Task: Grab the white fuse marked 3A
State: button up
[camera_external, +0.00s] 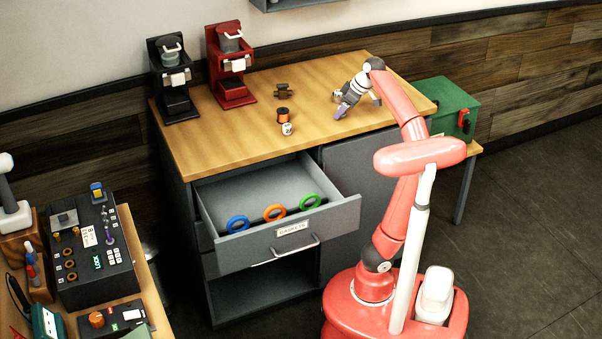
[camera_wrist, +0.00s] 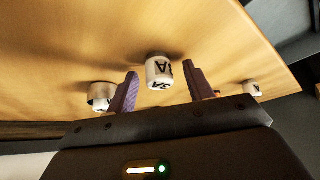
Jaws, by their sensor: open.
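My gripper (camera_wrist: 160,70) is open, with one purple finger on each side of the picture's middle. A white fuse (camera_wrist: 158,73) stands on the wooden tabletop between the fingertips in the wrist view, apart from both; its dark marking ends in A and its number is not clear. A second white fuse (camera_wrist: 101,96) is just left of the left finger, its marking partly turned away. A third white fuse (camera_wrist: 251,88) is at the right near the table edge. Which is the 3A one I cannot tell for sure. In the external view my gripper (camera_external: 358,107) is low over the tabletop's right part.
A small white marked cylinder (camera_external: 287,129) and an orange-brown spool (camera_external: 283,115) stand mid-table. A black brewer (camera_external: 174,80) and red brewer (camera_external: 230,65) stand at the back left. The open gasket drawer (camera_external: 290,232) juts out in front. A green box (camera_external: 440,105) is at the right.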

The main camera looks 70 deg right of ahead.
jog(key=c, duration=1.1)
jog(key=shift+o, duration=0.2)
jog(key=shift+r, duration=0.1)
